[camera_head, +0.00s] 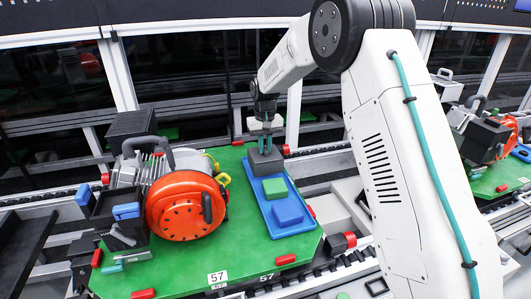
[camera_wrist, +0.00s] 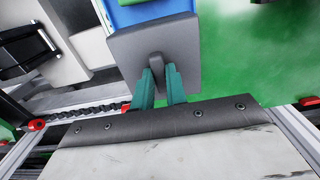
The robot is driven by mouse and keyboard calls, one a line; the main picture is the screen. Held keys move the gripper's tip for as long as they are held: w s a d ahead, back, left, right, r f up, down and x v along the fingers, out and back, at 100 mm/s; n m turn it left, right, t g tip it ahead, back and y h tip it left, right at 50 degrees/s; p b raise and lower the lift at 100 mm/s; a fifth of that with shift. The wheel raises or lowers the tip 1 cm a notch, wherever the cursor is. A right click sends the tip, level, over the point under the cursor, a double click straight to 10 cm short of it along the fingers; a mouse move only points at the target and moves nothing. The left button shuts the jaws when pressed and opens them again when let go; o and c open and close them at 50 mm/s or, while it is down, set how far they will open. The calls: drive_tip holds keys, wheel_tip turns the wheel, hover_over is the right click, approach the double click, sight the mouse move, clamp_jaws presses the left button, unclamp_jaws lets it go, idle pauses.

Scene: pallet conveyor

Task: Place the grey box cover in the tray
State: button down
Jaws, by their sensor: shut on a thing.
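The grey box cover (camera_wrist: 185,45) is a flat square with a small raised handle. My gripper (camera_wrist: 160,82) has its teal fingers shut on that handle in the wrist view. In the head view the cover (camera_head: 264,162) is at the far end of the blue tray (camera_head: 286,232), below my gripper (camera_head: 265,146). It overlaps that end of the tray; I cannot tell whether it rests fully in it. A green block (camera_head: 275,188) and a blue block (camera_head: 288,211) lie in the tray's middle and near part.
The tray lies on a green pallet (camera_head: 245,262) marked 57. A large orange and grey engine (camera_head: 180,205) stands left of the tray. Red clips (camera_head: 286,260) line the pallet's edge. Conveyor rails run around it, and a second loaded pallet (camera_head: 505,180) is at the right.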

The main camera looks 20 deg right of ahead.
drive_tip(key=shift+f, duration=1.3)
drive_tip(key=shift+f, duration=0.1)
drive_tip(key=c, duration=1.4)
unclamp_jaws()
